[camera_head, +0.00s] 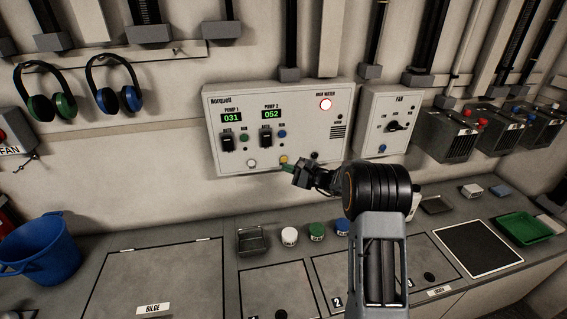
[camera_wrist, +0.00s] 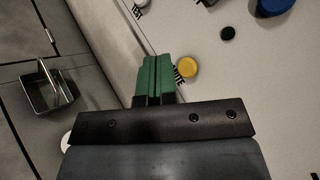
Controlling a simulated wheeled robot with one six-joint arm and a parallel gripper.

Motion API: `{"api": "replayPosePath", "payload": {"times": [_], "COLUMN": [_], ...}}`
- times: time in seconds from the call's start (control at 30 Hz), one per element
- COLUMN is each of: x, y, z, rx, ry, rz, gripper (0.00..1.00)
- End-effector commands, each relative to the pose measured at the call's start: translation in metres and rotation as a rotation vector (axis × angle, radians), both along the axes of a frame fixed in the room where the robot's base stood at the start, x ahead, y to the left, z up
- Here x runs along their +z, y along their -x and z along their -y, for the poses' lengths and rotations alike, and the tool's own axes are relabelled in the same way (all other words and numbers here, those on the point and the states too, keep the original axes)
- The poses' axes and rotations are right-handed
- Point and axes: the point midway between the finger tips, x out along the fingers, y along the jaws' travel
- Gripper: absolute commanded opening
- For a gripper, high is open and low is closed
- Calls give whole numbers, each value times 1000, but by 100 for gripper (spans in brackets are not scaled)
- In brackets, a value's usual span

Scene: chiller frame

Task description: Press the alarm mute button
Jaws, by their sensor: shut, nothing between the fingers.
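The grey pump panel (camera_head: 225,105) is on the wall, with a lit HIGH WATER lamp (camera_head: 325,104). Along its lower edge are a white button (camera_head: 252,162), a yellow button (camera_head: 283,159) and a black button (camera_head: 314,155). My gripper (camera_head: 287,168) is just below the yellow button. In the wrist view its green fingertips (camera_wrist: 156,70) are together and empty, left of the yellow button (camera_wrist: 188,68). They partly cover a label ending in "TE" beside that button. I cannot tell whether the tips touch the panel.
A FAN box (camera_head: 374,110) is to the right. Below, the counter holds a metal tray (camera_head: 252,241) and several small jars. Headphones (camera_head: 112,84) hang at left.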

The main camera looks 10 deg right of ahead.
Motion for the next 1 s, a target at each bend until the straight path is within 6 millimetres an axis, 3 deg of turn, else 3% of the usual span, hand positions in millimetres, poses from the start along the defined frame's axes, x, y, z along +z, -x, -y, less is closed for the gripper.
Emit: {"api": "replayPosePath", "payload": {"times": [0.37,1.0], "x": [-1,0], "y": [28,29], "z": [0,0], "rx": [-1,0], "ry": [-1,1], "rz": [1,1], "gripper": [0,0]}}
